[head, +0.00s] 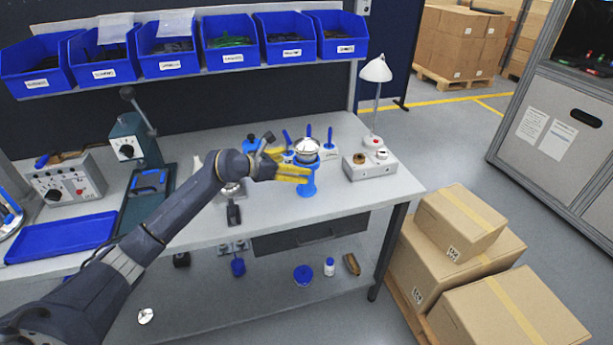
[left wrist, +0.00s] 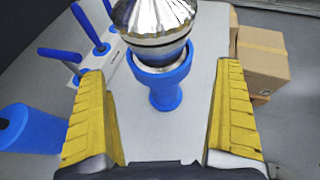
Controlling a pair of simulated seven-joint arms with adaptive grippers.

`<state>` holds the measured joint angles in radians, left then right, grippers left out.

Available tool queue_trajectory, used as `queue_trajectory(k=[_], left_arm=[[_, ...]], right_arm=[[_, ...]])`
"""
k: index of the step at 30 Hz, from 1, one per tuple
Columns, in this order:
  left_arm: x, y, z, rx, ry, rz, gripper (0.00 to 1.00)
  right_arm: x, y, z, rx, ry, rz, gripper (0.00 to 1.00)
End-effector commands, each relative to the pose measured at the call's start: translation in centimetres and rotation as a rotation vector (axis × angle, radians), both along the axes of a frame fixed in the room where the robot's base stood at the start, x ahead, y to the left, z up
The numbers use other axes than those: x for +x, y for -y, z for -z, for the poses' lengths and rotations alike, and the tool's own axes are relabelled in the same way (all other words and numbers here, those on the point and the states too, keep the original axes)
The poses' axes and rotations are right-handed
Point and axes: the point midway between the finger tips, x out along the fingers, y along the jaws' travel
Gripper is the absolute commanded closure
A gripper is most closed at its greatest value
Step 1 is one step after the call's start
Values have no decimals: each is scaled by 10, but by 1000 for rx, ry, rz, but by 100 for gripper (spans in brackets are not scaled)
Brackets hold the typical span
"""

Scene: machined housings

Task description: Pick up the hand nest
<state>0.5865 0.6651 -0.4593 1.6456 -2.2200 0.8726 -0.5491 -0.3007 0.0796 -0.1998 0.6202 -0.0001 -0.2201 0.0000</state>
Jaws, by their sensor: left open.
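The hand nest appears to be the blue pedestal cup (head: 309,186) standing on the bench, with a shiny domed metal housing (head: 306,147) seated in its top. In the left wrist view, the blue cup (left wrist: 166,88) stands upright ahead, with the metal housing (left wrist: 152,28) above it. My left gripper (head: 297,164) is open, its yellow fingers beside the nest in the head view. In the left wrist view, the fingers (left wrist: 160,72) are spread left and right of the cup, with visible gaps on both sides. The nest's base is partly hidden. My right gripper is not in view.
Blue-handled tools (left wrist: 92,32) stand in a rack left of the nest, near a blue cylinder (left wrist: 28,128). A grey box with knobs (head: 370,166) and a white lamp (head: 375,72) are to the right. Cardboard boxes (head: 455,255) stand beyond the bench's right end.

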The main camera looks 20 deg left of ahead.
Motion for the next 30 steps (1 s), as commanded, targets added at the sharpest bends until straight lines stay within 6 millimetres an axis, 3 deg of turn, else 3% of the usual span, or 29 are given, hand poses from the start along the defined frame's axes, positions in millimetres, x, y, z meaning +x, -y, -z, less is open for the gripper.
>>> queue_trajectory(k=[15, 25, 30], left_arm=[[36, 29, 17, -2, 1, 0, 0], [38, 31, 19, 0, 1, 0, 0], [38, 31, 19, -1, 1, 0, 20]], right_arm=[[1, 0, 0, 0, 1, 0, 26], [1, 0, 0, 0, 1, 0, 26], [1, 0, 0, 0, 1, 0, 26]])
